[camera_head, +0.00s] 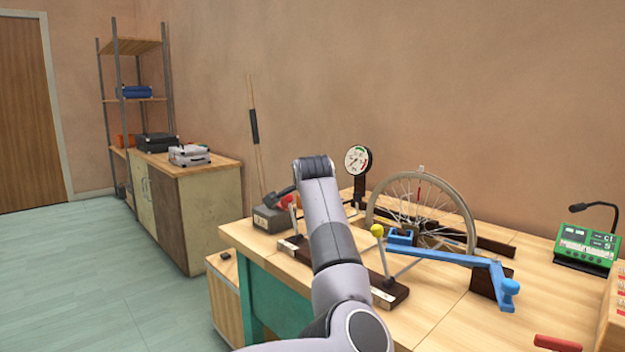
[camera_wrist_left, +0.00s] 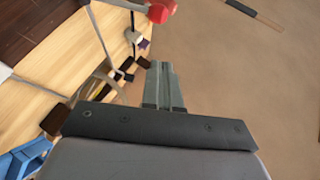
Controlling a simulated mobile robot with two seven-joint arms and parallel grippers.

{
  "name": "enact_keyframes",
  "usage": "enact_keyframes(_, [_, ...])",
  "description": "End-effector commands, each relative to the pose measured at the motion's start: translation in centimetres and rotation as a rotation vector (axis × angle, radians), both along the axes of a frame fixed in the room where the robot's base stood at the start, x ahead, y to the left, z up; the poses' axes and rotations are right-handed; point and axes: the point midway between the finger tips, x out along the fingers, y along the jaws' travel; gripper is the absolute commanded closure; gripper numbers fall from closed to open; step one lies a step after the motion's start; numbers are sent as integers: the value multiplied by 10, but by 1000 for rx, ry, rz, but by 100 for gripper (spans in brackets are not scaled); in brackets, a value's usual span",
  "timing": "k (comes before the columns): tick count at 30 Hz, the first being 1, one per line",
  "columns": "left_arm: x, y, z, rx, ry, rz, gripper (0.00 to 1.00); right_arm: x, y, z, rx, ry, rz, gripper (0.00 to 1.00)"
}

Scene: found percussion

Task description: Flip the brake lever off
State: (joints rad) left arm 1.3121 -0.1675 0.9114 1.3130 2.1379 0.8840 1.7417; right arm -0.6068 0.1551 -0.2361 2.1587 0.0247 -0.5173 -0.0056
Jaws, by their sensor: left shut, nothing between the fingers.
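A lever with a yellow knob (camera_head: 377,230) rises from a dark wooden base (camera_head: 390,292) on the workbench, beside a spoked wheel (camera_head: 462,212). A red knob (camera_head: 287,202) stands at the bench's left, partly behind my arm. I cannot tell which of these belongs to the brake lever. In the left wrist view a red end on a grey rod (camera_wrist_left: 161,11) lies beyond my left gripper (camera_wrist_left: 160,68), apart from it. That gripper is shut and empty. My left arm hides it in the head view and covers part of the dark base. My right gripper is not in view.
A dial gauge (camera_head: 357,160) stands behind the arm. A blue arm with a knob (camera_head: 509,287) reaches across the bench's right. A green device (camera_head: 585,249) sits at the back right. A red handle (camera_head: 557,343) lies at the front right. Bare bench lies between them.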

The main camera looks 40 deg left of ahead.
Motion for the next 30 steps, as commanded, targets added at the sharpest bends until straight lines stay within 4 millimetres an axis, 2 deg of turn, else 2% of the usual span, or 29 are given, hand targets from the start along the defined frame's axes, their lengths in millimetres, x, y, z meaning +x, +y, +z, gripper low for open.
enact_keyframes(9, [-30,-34,21,-1,-1,-2,100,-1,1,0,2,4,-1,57])
enact_keyframes(15, [-44,-49,31,-2,0,-2,100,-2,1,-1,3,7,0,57])
enact_keyframes(30, [-49,-53,34,-2,1,-1,100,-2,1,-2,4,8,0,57])
